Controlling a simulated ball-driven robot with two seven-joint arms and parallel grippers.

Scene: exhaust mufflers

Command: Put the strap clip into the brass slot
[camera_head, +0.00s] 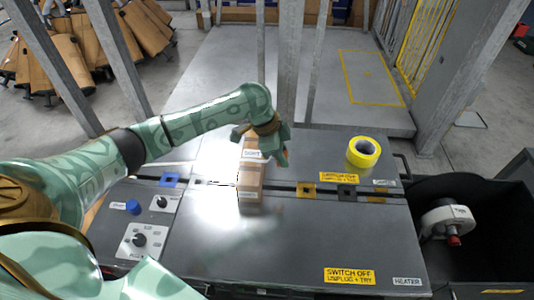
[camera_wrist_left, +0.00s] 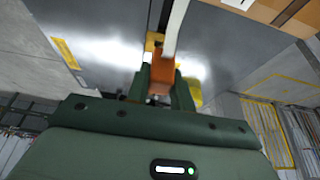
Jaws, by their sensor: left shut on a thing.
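My left gripper (camera_head: 284,156) is above the metal tabletop, just right of a cardboard box. It is shut on the strap clip (camera_wrist_left: 161,75), an orange-brown block with a white strap (camera_wrist_left: 176,28) running up from it in the wrist view. In the head view the clip is mostly hidden by the gripper. The brass slot (camera_head: 305,190) is a yellow square plate on the dark groove across the table, to the lower right of the gripper. A yellow patch behind the clip in the wrist view looks like the brass slot (camera_wrist_left: 150,44). The clip is apart from the slot in the head view.
The cardboard box (camera_head: 250,183) straddles the groove. A blue slot (camera_head: 170,181) lies left, a black slot (camera_head: 346,192) right of the brass one. A yellow tape roll (camera_head: 363,152) sits at the back right. The front middle of the tabletop (camera_head: 280,250) is clear.

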